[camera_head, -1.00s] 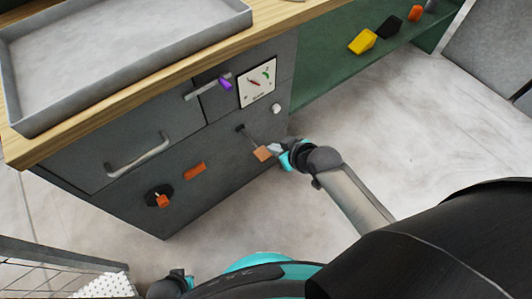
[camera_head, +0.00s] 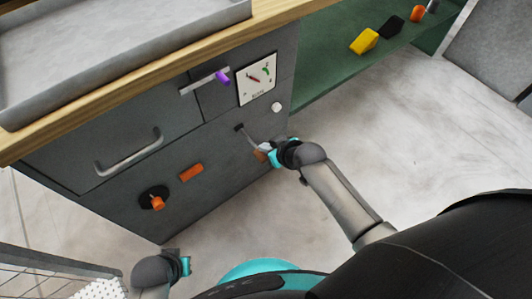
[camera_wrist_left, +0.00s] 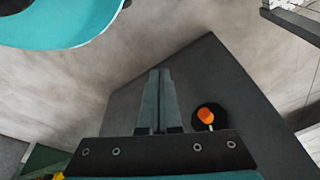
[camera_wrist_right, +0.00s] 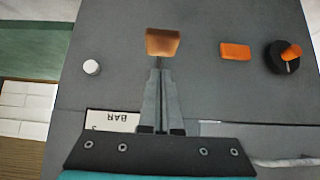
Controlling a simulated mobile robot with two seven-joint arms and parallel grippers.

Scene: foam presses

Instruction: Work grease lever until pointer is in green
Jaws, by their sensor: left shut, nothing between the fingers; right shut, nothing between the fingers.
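The grease lever has a thin rod on the cabinet front, slanting down to a brown-orange handle (camera_head: 260,155). My right gripper (camera_head: 267,150) is shut and empty at the handle, partly covering it. In the right wrist view the handle (camera_wrist_right: 162,42) lies just beyond the shut fingertips (camera_wrist_right: 160,65); I cannot tell whether they touch. The white gauge (camera_head: 257,86) has a red pointer (camera_head: 253,79), left of the green mark (camera_head: 266,71). My left gripper (camera_head: 185,265) is low at the left; its fingers (camera_wrist_left: 160,74) are shut and empty in the left wrist view.
The cabinet front carries a white knob (camera_head: 277,107), an orange block (camera_head: 191,172), an orange-and-black rotary knob (camera_head: 155,198), a drawer handle (camera_head: 130,155) and a purple-marked handle (camera_head: 222,77). A grey tray (camera_head: 120,103) sits on top. Floor at right is clear.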

